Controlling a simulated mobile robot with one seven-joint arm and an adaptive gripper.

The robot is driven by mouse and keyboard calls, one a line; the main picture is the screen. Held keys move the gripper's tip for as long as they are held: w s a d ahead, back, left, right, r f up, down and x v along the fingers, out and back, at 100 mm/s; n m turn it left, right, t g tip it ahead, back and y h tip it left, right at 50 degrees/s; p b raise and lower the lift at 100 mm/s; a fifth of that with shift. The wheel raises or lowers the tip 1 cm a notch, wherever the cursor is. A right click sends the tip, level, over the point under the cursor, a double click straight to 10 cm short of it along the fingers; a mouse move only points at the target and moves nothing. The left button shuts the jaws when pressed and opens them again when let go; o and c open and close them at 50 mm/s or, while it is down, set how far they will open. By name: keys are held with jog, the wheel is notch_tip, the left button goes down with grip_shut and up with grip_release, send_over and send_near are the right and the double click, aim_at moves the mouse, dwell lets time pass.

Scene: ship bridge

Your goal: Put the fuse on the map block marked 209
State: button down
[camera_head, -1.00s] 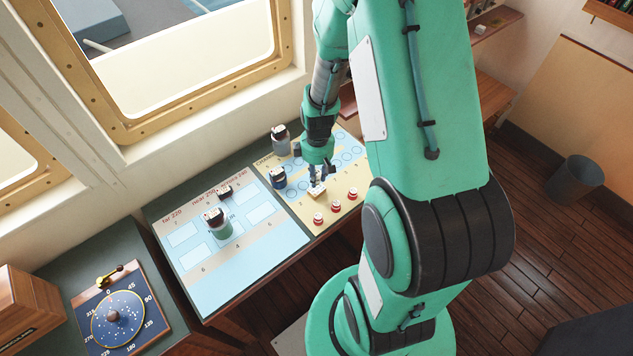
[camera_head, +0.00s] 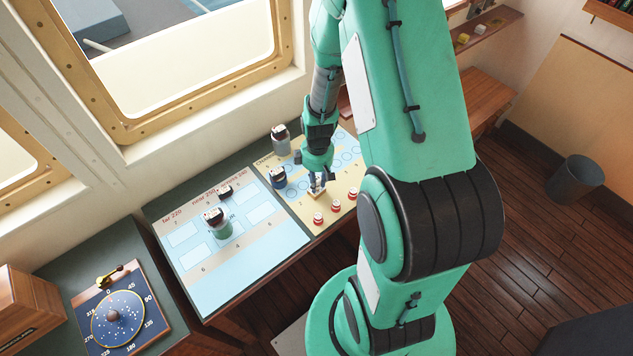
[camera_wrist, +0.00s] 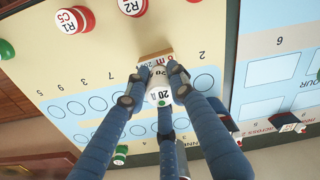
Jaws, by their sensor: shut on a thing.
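My gripper (camera_head: 317,180) is low over the cream chart at the right of the desk. In the wrist view its fingers (camera_wrist: 157,86) are closed around a white cylinder, the fuse (camera_wrist: 163,97), marked "20 A" with a green dot. A tan block (camera_wrist: 153,57) with a white label lies just beyond the fuse; its number is partly covered and I cannot read all of it. In the head view this block (camera_head: 316,194) shows under the fingers. I cannot tell whether the fuse touches it.
Three red-and-white pieces (camera_head: 336,206) stand near the chart's front edge.

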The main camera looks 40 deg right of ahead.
aim_at(317, 178)
jog(key=c, duration=1.5)
grip_release()
jog(key=shift+f, duration=0.1)
notch_tip(317, 178, up, 12)
jog(key=shift+d+r, duration=0.1)
jog(key=shift+r, duration=0.05)
